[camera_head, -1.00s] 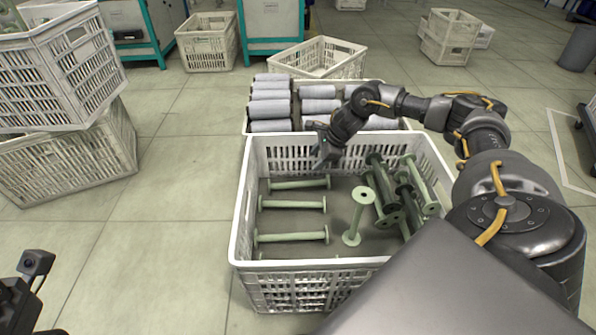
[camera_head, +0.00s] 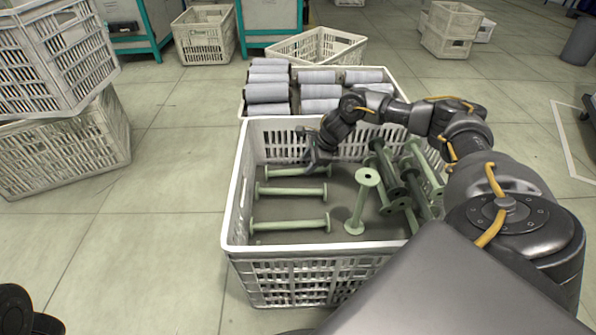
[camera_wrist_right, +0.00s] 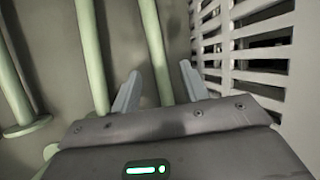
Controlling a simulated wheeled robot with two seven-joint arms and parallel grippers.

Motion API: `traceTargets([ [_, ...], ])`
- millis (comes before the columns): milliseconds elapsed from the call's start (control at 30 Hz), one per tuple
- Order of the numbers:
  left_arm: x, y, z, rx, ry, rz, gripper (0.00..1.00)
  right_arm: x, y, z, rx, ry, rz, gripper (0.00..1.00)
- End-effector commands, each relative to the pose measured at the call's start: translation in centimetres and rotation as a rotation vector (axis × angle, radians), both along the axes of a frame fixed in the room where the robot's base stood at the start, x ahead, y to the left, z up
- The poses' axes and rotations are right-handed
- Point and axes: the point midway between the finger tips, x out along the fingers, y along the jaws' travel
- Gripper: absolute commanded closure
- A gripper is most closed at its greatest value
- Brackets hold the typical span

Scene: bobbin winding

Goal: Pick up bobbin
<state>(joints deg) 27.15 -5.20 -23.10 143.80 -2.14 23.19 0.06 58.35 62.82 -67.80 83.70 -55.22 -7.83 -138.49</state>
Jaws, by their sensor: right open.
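Three pale green bobbins lie in a column in the left part of the white crate (camera_head: 235,215): a far one (camera_head: 290,172), a middle one (camera_head: 290,191) and a near one (camera_head: 290,224). My right gripper (camera_head: 310,158) is inside the crate by its far wall, at the far bobbin. In the right wrist view my right gripper (camera_wrist_right: 158,88) is open, with a green bobbin shaft (camera_wrist_right: 153,45) lying between its fingers. I cannot tell whether the fingers touch it. Another shaft (camera_wrist_right: 90,50) lies left of the fingers. My left jaws are not visible.
One bobbin (camera_head: 362,200) stands upright in the crate. Several green and dark bobbins (camera_head: 400,185) are heaped at its right. The slatted crate wall (camera_wrist_right: 250,50) is close right of the fingers. A crate of wound grey rolls (camera_head: 320,91) stands behind.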

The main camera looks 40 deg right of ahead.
Motion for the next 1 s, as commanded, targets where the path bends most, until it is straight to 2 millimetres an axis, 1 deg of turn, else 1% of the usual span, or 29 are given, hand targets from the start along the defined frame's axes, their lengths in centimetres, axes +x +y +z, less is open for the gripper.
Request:
traceTargets([
  [100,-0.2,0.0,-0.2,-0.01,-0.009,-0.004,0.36,0.3,0.3,-1.1,0.001,0.0,0.002,0.55],
  [300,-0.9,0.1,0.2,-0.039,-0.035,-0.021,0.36,1.4,1.1,-3.7,0.001,-0.001,0.0,0.55],
  [400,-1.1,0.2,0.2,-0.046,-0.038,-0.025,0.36,1.8,1.2,-4.4,0.001,-0.001,0.0,0.55],
  [700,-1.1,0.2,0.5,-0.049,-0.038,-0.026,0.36,2.0,1.3,-4.5,0.0,0.0,0.0,0.55],
  [767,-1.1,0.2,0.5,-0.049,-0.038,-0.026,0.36,2.0,1.3,-4.5,0.0,0.0,0.0,0.62],
  [1000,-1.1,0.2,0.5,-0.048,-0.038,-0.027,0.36,2.0,1.3,-4.5,0.0,0.0,0.0,0.93],
])
